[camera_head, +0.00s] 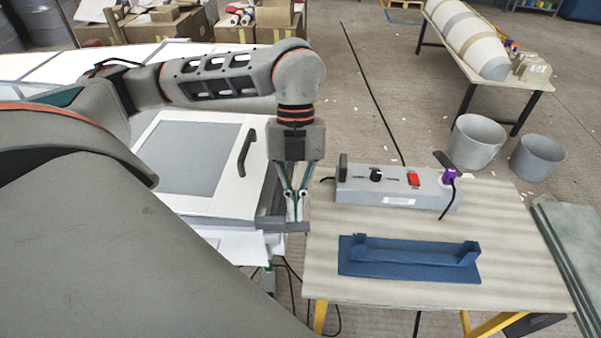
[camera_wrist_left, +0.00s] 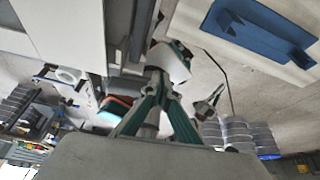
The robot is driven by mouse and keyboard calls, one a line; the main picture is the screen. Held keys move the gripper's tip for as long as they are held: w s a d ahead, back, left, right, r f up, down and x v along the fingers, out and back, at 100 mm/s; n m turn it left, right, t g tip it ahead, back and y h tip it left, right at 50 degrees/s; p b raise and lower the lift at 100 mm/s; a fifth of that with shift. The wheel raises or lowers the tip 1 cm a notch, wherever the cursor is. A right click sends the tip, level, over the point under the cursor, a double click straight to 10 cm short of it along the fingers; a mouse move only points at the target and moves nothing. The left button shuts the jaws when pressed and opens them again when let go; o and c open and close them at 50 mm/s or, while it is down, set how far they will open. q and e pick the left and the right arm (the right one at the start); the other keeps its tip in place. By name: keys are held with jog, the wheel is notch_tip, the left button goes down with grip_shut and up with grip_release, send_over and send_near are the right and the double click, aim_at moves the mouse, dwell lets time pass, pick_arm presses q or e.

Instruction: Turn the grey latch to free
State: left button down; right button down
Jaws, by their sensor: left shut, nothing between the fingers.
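My left gripper (camera_head: 294,214) points down at the right edge of a white lid or door with a grey window (camera_head: 190,157). Its fingers are shut with nothing between them. It also shows in the left wrist view (camera_wrist_left: 158,78), close to a grey edge strip. A grey bar-like part (camera_head: 278,227) lies at the fingertips in the head view; I cannot tell whether they touch it or whether it is the grey latch. A dark handle (camera_head: 248,152) stands on the white panel, left of the gripper. My right gripper is not in view.
A wooden table (camera_head: 400,222) to the right holds a grey control box (camera_head: 394,190) with a red switch, and a blue holder (camera_head: 409,260). Grey buckets (camera_head: 476,142) stand on the floor behind. Cables hang below the table's left edge.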

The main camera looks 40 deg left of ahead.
pick_arm(q)
jog(key=shift+a, duration=0.1)
dwell(0.7)
jog(key=shift+s+a, duration=0.35)
jog(key=shift+a, duration=0.25)
